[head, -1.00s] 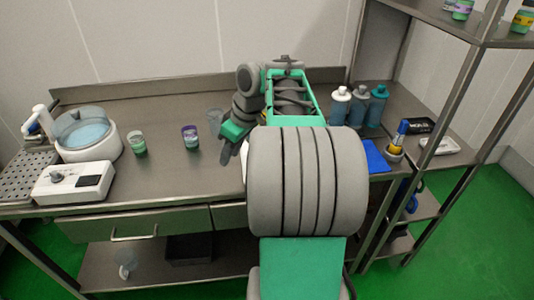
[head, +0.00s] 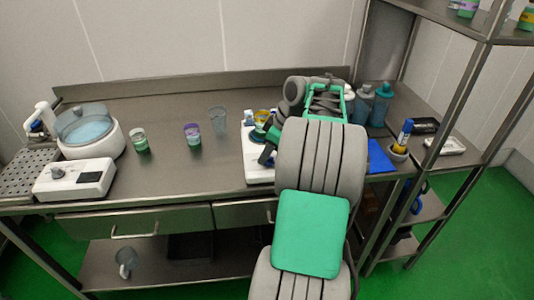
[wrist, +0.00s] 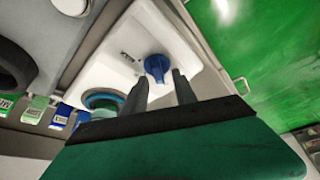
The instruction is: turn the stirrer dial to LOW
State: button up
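The stirrer dial is a blue knob (wrist: 157,67) on the white stirrer body (wrist: 192,52) in the wrist view. Small dark marks sit beside it, but I cannot read them or tell its setting. My gripper (wrist: 161,80) is open, its two dark fingers apart and pointing at the knob. The fingertips look close to the knob; I cannot tell whether they touch it. In the head view the stirrer (head: 256,165) stands near the table's front edge, partly hidden by my arm, and my gripper (head: 268,152) is over it. The dial is hidden there.
A round teal-rimmed vessel (wrist: 103,101) is beside the knob. Left on the table are a white box with a grey knob (head: 75,180), a lidded bowl unit (head: 90,138) and cups (head: 140,142). Bottles (head: 380,100) and a blue mat (head: 380,157) are on the right.

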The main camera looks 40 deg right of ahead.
grip_shut()
dwell(0.3)
jog(key=shift+m+b, duration=0.3)
jog(key=shift+m, duration=0.1)
jog(key=m+h+b, duration=0.2)
jog(key=m+b, duration=0.1)
jog(key=m, duration=0.2)
jog(key=shift+d+f+m, duration=0.1)
jog(key=shift+m, duration=0.2)
jog(key=m+h, duration=0.1)
jog(key=m, duration=0.1)
jog(key=m+h+b, duration=0.1)
jog(key=m, duration=0.2)
jog(key=shift+d+g, duration=0.15)
jog(key=shift+g, duration=0.15)
jog(key=shift+m, duration=0.3)
grip_release()
jog(key=shift+h, duration=0.3)
